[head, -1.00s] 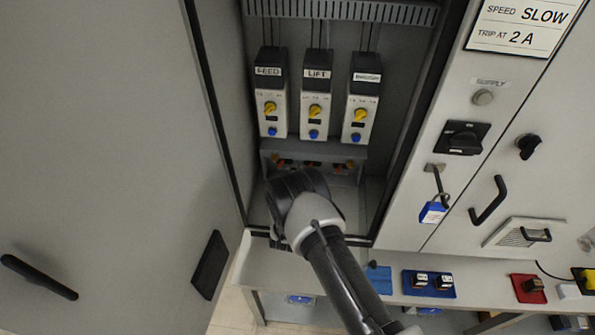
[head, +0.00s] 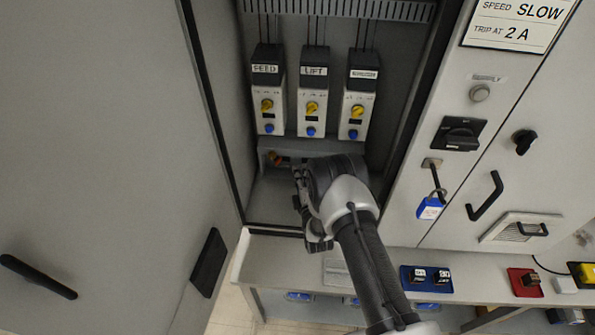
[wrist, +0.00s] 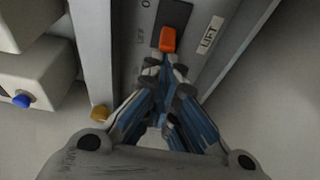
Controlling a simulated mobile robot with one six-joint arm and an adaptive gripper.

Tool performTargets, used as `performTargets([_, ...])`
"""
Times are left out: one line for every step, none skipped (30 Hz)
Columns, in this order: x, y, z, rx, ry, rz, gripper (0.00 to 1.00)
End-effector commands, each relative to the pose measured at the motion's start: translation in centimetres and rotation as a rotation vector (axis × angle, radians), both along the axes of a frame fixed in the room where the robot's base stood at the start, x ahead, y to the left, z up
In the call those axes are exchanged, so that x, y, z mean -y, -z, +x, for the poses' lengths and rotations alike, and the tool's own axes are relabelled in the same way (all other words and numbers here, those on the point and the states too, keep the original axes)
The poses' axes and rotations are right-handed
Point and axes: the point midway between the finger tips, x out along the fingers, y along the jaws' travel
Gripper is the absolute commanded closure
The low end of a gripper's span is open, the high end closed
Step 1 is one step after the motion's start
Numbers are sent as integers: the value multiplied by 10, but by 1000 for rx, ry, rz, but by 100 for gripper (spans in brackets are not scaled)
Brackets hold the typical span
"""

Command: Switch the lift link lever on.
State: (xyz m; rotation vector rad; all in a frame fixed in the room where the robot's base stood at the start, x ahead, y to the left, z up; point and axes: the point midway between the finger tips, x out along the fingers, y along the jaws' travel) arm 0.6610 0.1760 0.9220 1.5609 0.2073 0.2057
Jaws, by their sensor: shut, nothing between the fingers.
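The lift link lever (wrist: 168,39) shows in the wrist view as an orange handle at the near end of a dark slot (wrist: 173,14). A white LIFT label (wrist: 210,35) is to its right, and a small 0 mark is by the slot's upper left. My gripper (wrist: 167,72) is shut and empty, its fingertips just below the orange handle in the picture; I cannot tell whether they touch it. In the head view my gripper (head: 299,180) is at the low lever row inside the cabinet, and my wrist hides the lift lever.
Above the levers stand the FEED unit (head: 268,95), the LIFT unit (head: 312,97) and a third unit (head: 358,100), with yellow knobs and blue buttons. Another orange lever (head: 275,158) is at the left. Cabinet side walls flank my arm. A shelf (head: 285,262) runs below.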

Motion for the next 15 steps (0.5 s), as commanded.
performTargets([8, 1, 1, 1, -31, 0, 100])
performTargets([9, 1, 0, 1, -56, 0, 100])
performTargets([12, 1, -1, 2, -90, 1, 100])
performTargets([14, 1, -1, 2, -117, 1, 100])
performTargets([14, 1, -2, 1, -137, 0, 100])
performTargets([13, 2, -4, 1, -134, 0, 100])
performTargets([12, 1, -4, 1, -135, 0, 100])
performTargets([11, 0, -4, 1, -135, 0, 100])
performTargets([11, 0, -4, 1, -135, 0, 100])
performTargets([11, 0, -4, 1, -134, 0, 100])
performTargets([11, 0, -4, 1, -134, 0, 100])
performTargets([11, 0, -4, 1, -134, 0, 100])
performTargets([11, 0, -5, 1, -134, 0, 100])
performTargets([12, 0, -6, 1, -134, 0, 100])
performTargets([13, 0, -8, 0, -133, 0, 100])
